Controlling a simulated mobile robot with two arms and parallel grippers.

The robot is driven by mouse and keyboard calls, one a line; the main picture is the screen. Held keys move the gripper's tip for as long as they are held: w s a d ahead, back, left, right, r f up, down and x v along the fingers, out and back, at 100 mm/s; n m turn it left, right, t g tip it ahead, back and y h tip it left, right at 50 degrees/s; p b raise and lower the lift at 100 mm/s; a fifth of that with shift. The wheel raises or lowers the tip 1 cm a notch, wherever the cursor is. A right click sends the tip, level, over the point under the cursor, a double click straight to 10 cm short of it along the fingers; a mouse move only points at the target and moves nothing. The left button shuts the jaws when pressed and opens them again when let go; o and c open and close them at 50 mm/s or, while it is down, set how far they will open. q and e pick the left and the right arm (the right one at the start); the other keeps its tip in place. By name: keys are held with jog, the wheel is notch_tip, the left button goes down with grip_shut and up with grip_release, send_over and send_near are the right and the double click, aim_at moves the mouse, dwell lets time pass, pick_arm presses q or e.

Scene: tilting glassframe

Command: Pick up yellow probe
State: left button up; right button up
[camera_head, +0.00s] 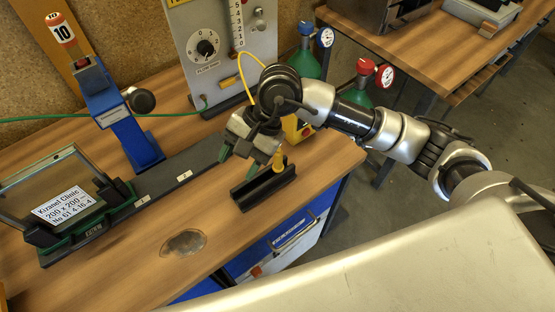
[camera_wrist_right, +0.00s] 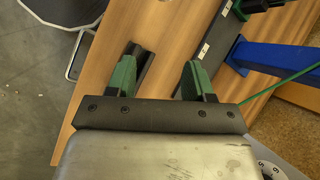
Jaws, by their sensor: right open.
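The yellow probe (camera_head: 280,161) stands at the far right end of a black channel-shaped holder (camera_head: 262,188) on the wooden bench. My right gripper (camera_head: 239,163) is above and just behind the holder, to the left of the probe, with its green fingertips pointing down. It is open, with nothing seen between the fingers. In the right wrist view my right gripper (camera_wrist_right: 158,80) shows both green fingers apart, with part of the black holder (camera_wrist_right: 145,66) beyond the left one. The probe cannot be made out in that view. My left gripper is not in view.
A grey panel (camera_head: 227,40) with a dial and a yellow cable stands behind my right arm. A blue clamp stand (camera_head: 125,125) and a tilted glass frame (camera_head: 55,180) sit on a black rail at left. Bare bench (camera_head: 130,270) lies in front.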

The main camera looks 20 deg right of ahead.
aim_at(278, 160)
jog(key=w+d+h, duration=0.1)
jog(key=d+h, duration=0.1)
jog(key=d, duration=0.1)
jog(key=w+d+n+t+h, duration=0.1)
jog(key=d+h, duration=0.1)
jog(key=w+d+h, duration=0.1)
jog(key=w+d, duration=0.1)
jog(key=d, duration=0.1)
jog(key=shift+w+d+t+h, duration=0.1)
jog(key=shift+d+t+h, duration=0.2)
jog(key=shift+h, duration=0.1)
jog(key=shift+w+d+f+h, duration=0.15)
jog(key=shift+d+h, duration=0.15)
jog(key=shift+d, duration=0.05)
notch_tip(278, 160, down, 5)
jog(key=shift+f+p, duration=0.1)
jog(key=shift+p, duration=0.65)
notch_tip(278, 160, down, 4)
jog(key=shift+w+a+f+p, duration=0.1)
jog(key=shift+a+p, duration=0.05)
jog(key=shift+p, duration=1)
jog(key=shift+f, duration=0.55)
grip_shut()
jog(key=shift+r, duration=0.1)
